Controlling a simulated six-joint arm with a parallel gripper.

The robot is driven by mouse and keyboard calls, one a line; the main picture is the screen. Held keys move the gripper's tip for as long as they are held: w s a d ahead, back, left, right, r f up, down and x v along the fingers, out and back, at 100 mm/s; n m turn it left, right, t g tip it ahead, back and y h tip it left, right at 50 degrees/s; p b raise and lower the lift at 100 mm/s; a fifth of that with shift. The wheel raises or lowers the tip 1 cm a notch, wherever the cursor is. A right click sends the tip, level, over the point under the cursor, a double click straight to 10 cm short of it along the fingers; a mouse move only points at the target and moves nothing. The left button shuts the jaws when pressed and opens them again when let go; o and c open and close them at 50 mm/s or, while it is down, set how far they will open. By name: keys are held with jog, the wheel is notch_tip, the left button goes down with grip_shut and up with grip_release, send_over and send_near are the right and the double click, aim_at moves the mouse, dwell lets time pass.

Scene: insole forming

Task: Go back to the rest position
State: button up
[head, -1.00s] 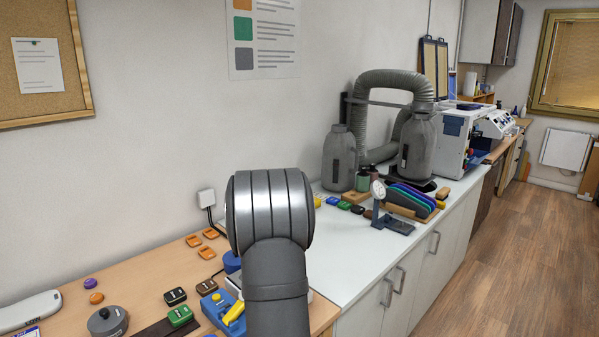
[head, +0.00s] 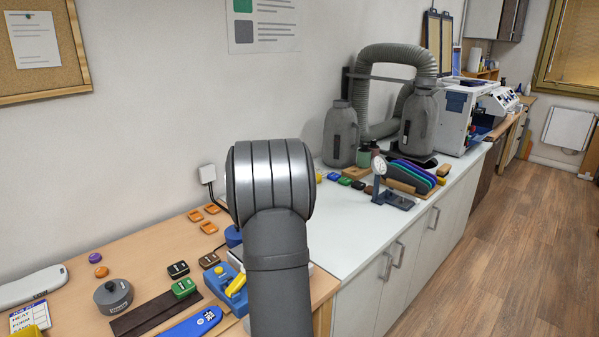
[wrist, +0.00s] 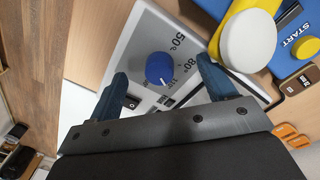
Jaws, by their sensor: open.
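My gripper shows in the wrist view (wrist: 165,78), with two blue fingers spread apart and nothing between them. Beyond the fingers is a grey panel (wrist: 145,40) with a blue knob (wrist: 159,68) and printed numbers. The knob appears between the fingers; I cannot tell how far below them it is. In the head view my own grey arm stands in the middle and hides the gripper and most of the panel.
A blue device with a yellow lever (head: 236,285) stands beside my arm. A grey round pot (head: 113,296), green block (head: 184,288) and orange pieces (head: 208,228) lie on the wooden bench. Right, a white counter (head: 340,235) holds grey bottles (head: 340,135) and a dial gauge stand (head: 380,180).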

jog(key=o, duration=0.4)
jog(key=shift+c, duration=0.2)
jog(key=shift+o, duration=0.3)
jog(key=shift+w+d+r, duration=0.1)
jog(key=shift+d+r, duration=0.1)
jog(key=shift+r, duration=0.1)
jog(key=w+d+r+n+t+y, duration=0.1)
jog(key=d+r+n, duration=0.35)
jog(key=r, duration=0.35)
jog(key=d+r+n+t+y, duration=0.1)
jog(key=d+r+n+y, duration=0.1)
jog(key=d+r+n, duration=0.35)
notch_tip(320, 180, down, 7)
jog(key=w+a+m, duration=0.1)
jog(key=w, duration=0.1)
jog(key=shift+a, duration=0.4)
jog(key=v, duration=1)
jog(key=shift+s, duration=0.15)
